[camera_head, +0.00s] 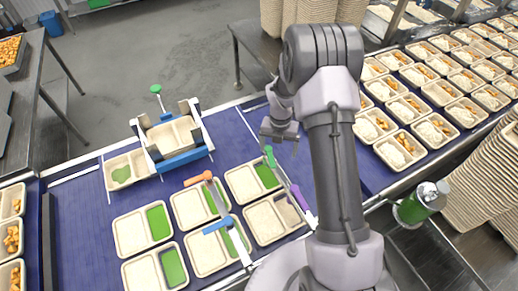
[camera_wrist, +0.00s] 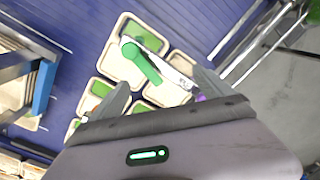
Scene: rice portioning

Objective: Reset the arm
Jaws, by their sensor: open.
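My gripper (camera_head: 279,137) hangs over the right part of the blue work surface (camera_head: 87,209), above and apart from it. In the wrist view its two fingers (camera_wrist: 164,83) are spread apart, with nothing held between them. A green-handled utensil (camera_head: 270,156) lies across a two-part tray (camera_head: 238,184) below the gripper. It also shows in the wrist view (camera_wrist: 142,62), beyond the fingers. My arm hides part of the work surface on the right.
Several beige trays with green sections, such as one at left (camera_head: 130,236), lie on the surface. Orange-handled (camera_head: 198,178) and blue-handled (camera_head: 218,225) utensils lie across trays. A metal-and-blue holder (camera_head: 181,160) stands at the back. Filled trays (camera_head: 402,150) line the right; a green canister (camera_head: 416,206) stands nearby.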

